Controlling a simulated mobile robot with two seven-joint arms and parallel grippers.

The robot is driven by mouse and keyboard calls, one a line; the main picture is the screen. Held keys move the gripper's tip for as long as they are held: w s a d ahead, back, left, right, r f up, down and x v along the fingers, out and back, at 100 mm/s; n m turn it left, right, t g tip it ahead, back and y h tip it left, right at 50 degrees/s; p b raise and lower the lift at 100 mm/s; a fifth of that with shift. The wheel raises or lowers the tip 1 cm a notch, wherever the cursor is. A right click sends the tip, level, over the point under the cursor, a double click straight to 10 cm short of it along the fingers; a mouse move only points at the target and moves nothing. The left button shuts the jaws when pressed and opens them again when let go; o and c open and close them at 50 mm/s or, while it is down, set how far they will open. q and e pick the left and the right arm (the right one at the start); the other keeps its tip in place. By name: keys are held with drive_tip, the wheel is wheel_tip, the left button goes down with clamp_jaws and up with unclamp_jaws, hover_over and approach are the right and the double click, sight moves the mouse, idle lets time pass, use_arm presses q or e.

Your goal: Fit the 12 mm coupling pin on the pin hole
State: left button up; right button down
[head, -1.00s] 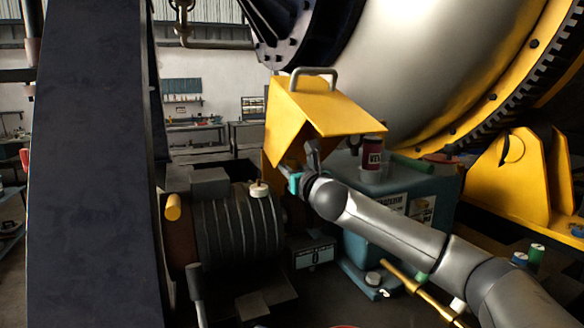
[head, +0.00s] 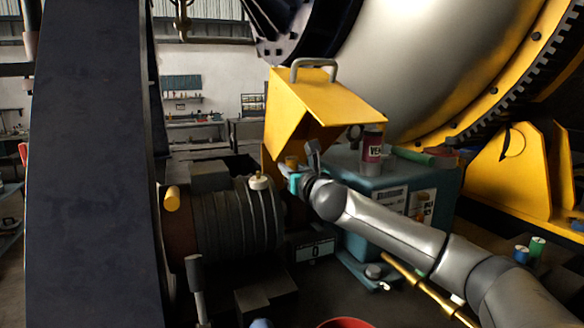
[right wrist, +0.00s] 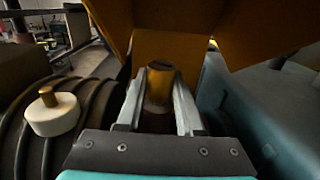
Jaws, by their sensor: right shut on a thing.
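My right gripper (right wrist: 158,105) is shut on a short brass-coloured cylinder with a dark top, which looks like the coupling pin (right wrist: 160,84). The pin stands upright between the two grey fingers. In the head view the pin (head: 291,162) shows just above the teal part of the hand, under the raised yellow guard (head: 318,103). The right arm reaches in from the right, between the ribbed motor (head: 236,222) and the teal housing (head: 372,215). The pin hole is not visible, and I cannot tell whether the pin touches anything below. My left gripper is not in view.
A white cap with a brass stud (right wrist: 52,112) sits on the motor, left of the fingers. A red-labelled can (head: 372,147) stands on the teal housing. The yellow guard walls close in behind and above the hand. A dark pillar (head: 95,170) blocks the left.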

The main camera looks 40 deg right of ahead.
drive_tip(key=shift+f+b, duration=0.35)
drive_tip(key=shift+f, duration=0.3)
drive_tip(key=shift+c, duration=2.3)
unclamp_jaws()
drive_tip(key=shift+s, duration=0.1)
drive_tip(key=b+v, duration=0.5)
drive_tip(key=v, duration=1)
drive_tip(key=shift+b, duration=0.3)
drive_tip(key=shift+s, duration=0.1)
